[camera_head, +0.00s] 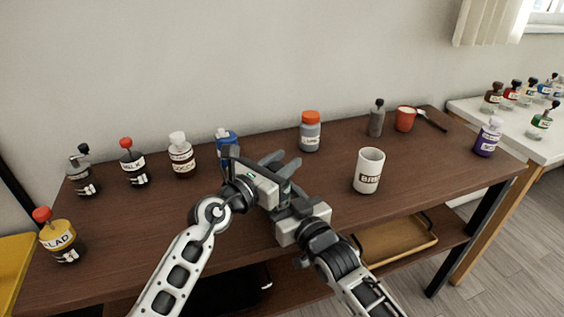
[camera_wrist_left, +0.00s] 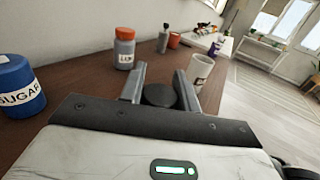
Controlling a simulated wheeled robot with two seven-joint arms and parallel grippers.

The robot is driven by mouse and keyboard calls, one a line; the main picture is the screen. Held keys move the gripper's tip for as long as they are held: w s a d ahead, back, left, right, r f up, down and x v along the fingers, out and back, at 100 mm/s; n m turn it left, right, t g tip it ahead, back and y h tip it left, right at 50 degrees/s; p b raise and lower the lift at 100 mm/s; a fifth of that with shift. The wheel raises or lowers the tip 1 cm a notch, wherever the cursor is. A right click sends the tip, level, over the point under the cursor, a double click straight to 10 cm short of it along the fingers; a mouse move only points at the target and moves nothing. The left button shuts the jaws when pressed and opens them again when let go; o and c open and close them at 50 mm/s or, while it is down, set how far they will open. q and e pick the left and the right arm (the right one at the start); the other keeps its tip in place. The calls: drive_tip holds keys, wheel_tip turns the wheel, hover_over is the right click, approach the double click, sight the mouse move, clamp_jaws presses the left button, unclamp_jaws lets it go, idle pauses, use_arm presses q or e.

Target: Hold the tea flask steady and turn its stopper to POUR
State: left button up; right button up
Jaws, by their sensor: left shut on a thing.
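The tea flask is mostly hidden between my two grippers; a small dark green part (camera_head: 284,188) shows in the head view. In the left wrist view a dark round top (camera_wrist_left: 160,95), which I take for its stopper, sits between the left fingers. My left gripper (camera_head: 282,163) is shut on the flask; its fingers also show in the left wrist view (camera_wrist_left: 158,84). My right gripper (camera_head: 287,205) is close against the same spot from the front right. Its fingertips are hidden, so I cannot tell its jaws. The stopper's marking is not readable.
A blue sugar canister (camera_wrist_left: 18,88) stands behind my left gripper. An orange-lidded jar (camera_head: 310,134) and a white mug (camera_head: 368,172) stand to the right. Several bottles line the table's left side. A grey bottle (camera_head: 376,121) and red cup (camera_head: 404,120) stand at the back right.

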use_arm(q)
drive_tip(key=shift+s+d+f+m+g+h, duration=0.1)
drive_tip(key=shift+m+g+h, duration=0.7)
drive_tip(key=shift+g, duration=0.2)
drive_tip(key=shift+s+d+f+m+g+h, duration=0.1)
drive_tip(key=shift+m+g+h, duration=0.7)
drive_tip(key=shift+g, duration=0.2)
drive_tip(key=shift+r+m+g+h, duration=0.1)
drive_tip(key=shift+m+g+h, duration=0.3)
drive_tip(key=shift+m+g, duration=0.15)
drive_tip(key=o, duration=1)
drive_tip(key=shift+s+a, duration=0.1)
drive_tip(key=shift+a, duration=0.05)
drive_tip(key=v, duration=1.1)
drive_tip(key=shift+s+a, duration=0.2)
drive_tip(key=shift+a, duration=0.15)
